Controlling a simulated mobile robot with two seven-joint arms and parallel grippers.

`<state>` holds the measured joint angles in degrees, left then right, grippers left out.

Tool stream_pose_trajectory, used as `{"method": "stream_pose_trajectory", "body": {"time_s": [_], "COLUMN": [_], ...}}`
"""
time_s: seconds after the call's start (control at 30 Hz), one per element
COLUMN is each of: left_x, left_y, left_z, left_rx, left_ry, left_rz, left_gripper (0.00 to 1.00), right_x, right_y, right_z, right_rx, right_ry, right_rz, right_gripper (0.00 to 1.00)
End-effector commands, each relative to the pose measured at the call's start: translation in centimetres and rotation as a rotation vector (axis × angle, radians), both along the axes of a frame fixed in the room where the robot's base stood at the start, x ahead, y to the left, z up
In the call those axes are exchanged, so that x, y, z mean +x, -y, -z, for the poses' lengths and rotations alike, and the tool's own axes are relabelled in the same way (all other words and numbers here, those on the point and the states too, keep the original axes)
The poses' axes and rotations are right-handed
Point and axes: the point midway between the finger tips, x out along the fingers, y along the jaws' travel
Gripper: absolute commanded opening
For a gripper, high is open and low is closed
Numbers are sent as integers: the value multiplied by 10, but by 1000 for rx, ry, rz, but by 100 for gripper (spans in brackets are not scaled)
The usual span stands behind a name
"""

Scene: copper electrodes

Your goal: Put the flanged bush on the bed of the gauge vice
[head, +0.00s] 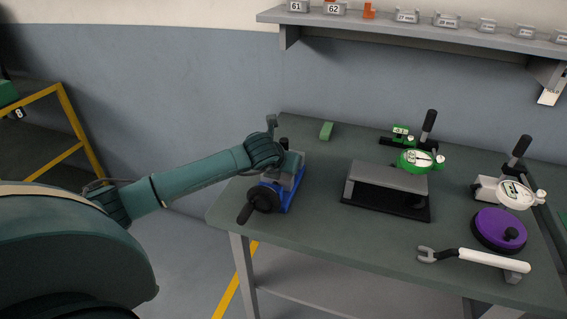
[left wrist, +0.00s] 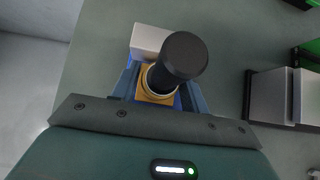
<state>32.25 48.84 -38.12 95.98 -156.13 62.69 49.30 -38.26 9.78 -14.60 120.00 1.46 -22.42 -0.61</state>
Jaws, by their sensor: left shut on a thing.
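The gauge vice (head: 276,193) stands near the left end of the bench, with a blue body, grey jaws and a black handle at its front. My left gripper (head: 290,163) is directly over it, pointing down. In the left wrist view my left gripper (left wrist: 160,92) is shut on a piece with a black cylinder (left wrist: 184,56), a pale collar and an orange base; I take it for the flanged bush. Blue vice parts and a pale block show just behind it. The fingers hide its underside, so I cannot tell whether it touches the bed. My right gripper is out of view.
A green block (head: 326,131) lies behind the vice. A grey stand (head: 388,178), a green dial gauge (head: 414,160), a white dial gauge (head: 513,194), a purple disc (head: 499,230) and a white-handled wrench (head: 485,258) occupy the right. Bench around the vice's right side is clear.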

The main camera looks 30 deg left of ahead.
Motion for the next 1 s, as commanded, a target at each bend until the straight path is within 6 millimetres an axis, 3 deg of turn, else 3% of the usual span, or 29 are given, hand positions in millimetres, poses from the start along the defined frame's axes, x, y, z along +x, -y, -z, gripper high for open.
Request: {"method": "stream_pose_trajectory", "body": {"time_s": [0.23, 0.27, 0.5, 0.87, 1.0], "left_x": [1, 0, 0, 0, -15], "left_y": [0, 0, 0, 0, 4], "left_z": [2, 2, 2, -4, -15], "left_rx": [0, 0, -1, 0, 2], "left_ry": [7, 1, 0, 1, 2], "left_rz": [1, 1, 1, 0, 4], "left_gripper": [8, 46, 66, 67, 67], "right_x": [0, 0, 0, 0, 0], "right_y": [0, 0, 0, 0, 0], "right_z": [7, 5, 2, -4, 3], "right_rx": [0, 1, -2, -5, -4], "right_ry": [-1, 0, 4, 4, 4], "right_rz": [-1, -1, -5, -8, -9], "right_gripper": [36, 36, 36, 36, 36]}}
